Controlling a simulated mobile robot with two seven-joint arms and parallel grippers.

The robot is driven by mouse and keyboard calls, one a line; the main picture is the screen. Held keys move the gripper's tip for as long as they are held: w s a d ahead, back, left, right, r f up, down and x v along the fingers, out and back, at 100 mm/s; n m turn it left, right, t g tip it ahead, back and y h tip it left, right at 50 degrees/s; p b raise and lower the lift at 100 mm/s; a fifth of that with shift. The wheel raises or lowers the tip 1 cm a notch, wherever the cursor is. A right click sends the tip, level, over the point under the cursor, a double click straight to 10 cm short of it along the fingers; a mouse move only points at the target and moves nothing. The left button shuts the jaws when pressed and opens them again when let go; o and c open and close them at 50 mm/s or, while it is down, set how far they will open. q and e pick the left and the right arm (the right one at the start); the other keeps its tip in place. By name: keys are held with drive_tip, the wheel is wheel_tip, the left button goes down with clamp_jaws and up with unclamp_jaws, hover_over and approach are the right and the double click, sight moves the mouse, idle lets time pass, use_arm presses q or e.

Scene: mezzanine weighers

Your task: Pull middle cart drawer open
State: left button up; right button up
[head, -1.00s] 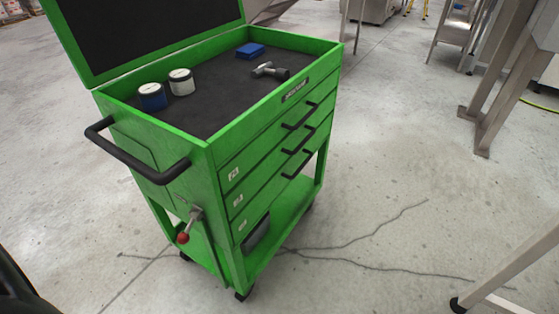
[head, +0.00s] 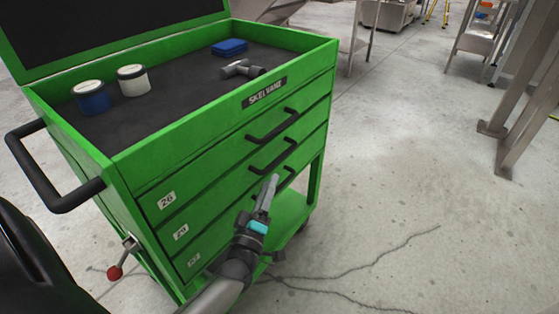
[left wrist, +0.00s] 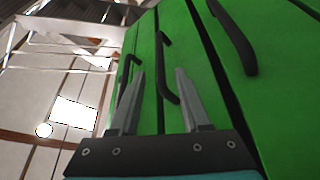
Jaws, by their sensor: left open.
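The green cart (head: 215,135) stands in front of me with three shut drawers and black bar handles. The middle drawer (head: 215,205) has its handle (head: 273,156) at the right half of its front. My left gripper (head: 270,186) is open and empty, its fingers pointing at the drawer fronts just below that handle in the head view. In the left wrist view, the middle handle (left wrist: 166,75) appears between the two fingers; I cannot tell whether they touch it. The bottom handle is partly hidden behind the gripper in the head view. My right gripper is not in view.
A black side handle (head: 50,180) sticks out left. Floor right of the cart is clear; metal legs (head: 520,110) stand beyond.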

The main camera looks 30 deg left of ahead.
sight(280, 156)
use_arm(q)
drive_tip(key=b+x, duration=0.2)
drive_tip(key=x, duration=0.6)
drive_tip(key=shift+w, duration=0.2)
drive_tip(key=shift+w+a+r, duration=0.1)
drive_tip(key=shift+w+a, duration=0.1)
drive_tip(key=shift+w, duration=0.4)
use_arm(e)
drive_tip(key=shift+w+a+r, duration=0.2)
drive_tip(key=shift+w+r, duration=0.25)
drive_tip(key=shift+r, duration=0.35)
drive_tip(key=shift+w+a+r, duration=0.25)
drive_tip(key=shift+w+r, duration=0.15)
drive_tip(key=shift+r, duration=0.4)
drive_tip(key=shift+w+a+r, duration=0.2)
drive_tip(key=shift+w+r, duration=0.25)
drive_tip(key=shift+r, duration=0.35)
use_arm(q)
clamp_jaws()
